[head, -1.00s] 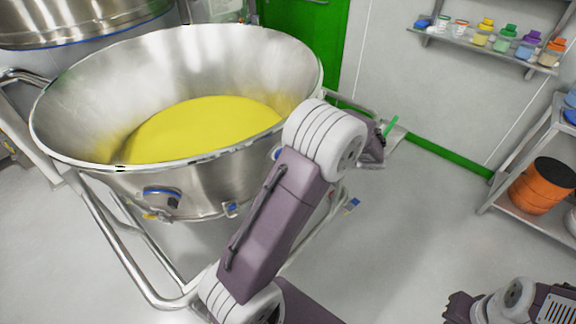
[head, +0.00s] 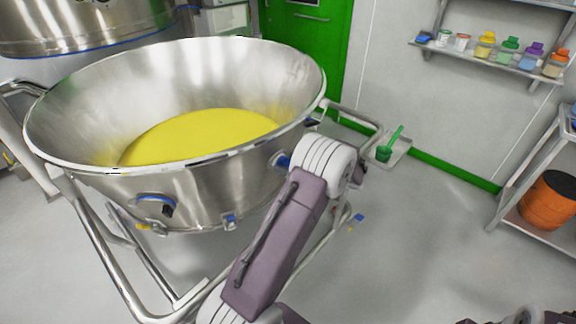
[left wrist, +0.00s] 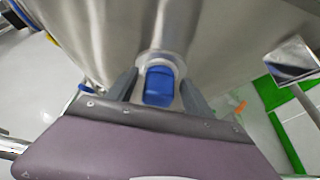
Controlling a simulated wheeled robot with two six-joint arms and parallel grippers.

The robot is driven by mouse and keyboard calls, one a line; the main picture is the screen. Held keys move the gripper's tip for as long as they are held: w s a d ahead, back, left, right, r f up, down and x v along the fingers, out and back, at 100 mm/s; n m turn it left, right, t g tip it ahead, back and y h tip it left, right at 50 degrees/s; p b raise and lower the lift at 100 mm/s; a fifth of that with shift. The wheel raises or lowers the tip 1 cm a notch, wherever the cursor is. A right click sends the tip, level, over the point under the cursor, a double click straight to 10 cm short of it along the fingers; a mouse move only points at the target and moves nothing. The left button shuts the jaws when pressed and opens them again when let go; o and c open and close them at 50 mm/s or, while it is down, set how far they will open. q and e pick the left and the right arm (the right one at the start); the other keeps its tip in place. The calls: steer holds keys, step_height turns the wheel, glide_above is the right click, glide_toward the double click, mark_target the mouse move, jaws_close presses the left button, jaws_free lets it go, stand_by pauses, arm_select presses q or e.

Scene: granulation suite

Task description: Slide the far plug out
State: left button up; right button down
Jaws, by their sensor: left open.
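The steel bowl (head: 200,185) holds yellow powder (head: 200,135). A blue plug (left wrist: 159,86) sits in a round port of its wall in the left wrist view. In the head view a bit of blue (head: 283,160) shows on the bowl's right side beside my left arm. My left gripper (left wrist: 158,98) is open, one finger on either side of the blue plug; I cannot tell whether they touch it. In the head view my arm mostly hides this gripper. Another port with a blue rim (head: 155,202) is on the bowl's near side. Only a dark edge of my right gripper (head: 467,321) shows at the bottom.
The bowl stands on a tubular steel frame (head: 105,245). A small side tray (head: 398,150) carries a green scoop (head: 386,150). A wall shelf (head: 480,58) holds several jars. A rack with an orange drum (head: 548,200) stands right.

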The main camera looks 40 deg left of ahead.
arm_select(q)
jaws_close()
steer(key=d+p, duration=0.1)
steer(key=d, duration=0.2)
steer(key=shift+s+d+f, duration=0.1)
steer(key=shift+s, duration=0.05)
jaws_free()
steer(key=shift+d, duration=0.1)
steer(key=p+v, duration=0.1)
steer(key=v, duration=0.8)
steer(key=shift+p, duration=0.35)
